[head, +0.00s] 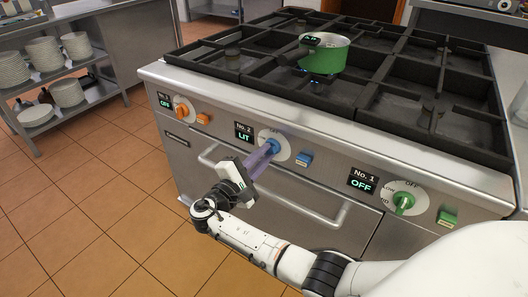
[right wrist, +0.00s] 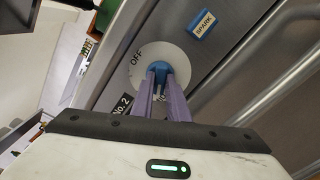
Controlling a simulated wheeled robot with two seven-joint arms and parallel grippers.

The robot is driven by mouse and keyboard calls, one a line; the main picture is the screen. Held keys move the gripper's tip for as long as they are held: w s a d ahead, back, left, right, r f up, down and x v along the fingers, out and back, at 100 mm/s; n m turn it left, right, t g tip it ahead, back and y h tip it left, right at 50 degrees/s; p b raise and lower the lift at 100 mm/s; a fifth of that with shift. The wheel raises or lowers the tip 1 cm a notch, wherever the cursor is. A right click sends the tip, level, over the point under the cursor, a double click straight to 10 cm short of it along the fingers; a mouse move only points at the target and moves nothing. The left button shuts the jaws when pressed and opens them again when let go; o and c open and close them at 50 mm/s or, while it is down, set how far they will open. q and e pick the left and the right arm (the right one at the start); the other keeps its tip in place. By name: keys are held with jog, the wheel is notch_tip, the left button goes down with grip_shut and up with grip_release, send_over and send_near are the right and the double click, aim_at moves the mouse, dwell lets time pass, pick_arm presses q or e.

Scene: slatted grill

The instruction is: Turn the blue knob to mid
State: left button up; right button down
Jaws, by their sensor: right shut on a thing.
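The blue knob (head: 273,146) sits on a round white dial on the stove's front panel, beside a small display reading "No. 2 LIT". My right gripper (head: 262,153) reaches it from the front, and its purple fingers are shut on the knob. In the right wrist view the fingers (right wrist: 163,85) lie on both sides of the blue knob (right wrist: 160,68), and "OFF" shows on the dial's left edge. The rest of the dial's marks are hidden or too small to read. My left gripper is not in view.
An orange knob (head: 181,110) and a green knob (head: 403,201) flank the blue one, both displays reading OFF. A blue spark button (head: 304,159) is close to its right. A long handle (head: 270,192) runs below. A green pot (head: 325,54) stands on the grates above.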

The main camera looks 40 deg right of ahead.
dwell(0.3)
jog(key=c, duration=1.7)
grip_release()
jog(key=shift+a, duration=0.15)
jog(key=shift+v, duration=5.1)
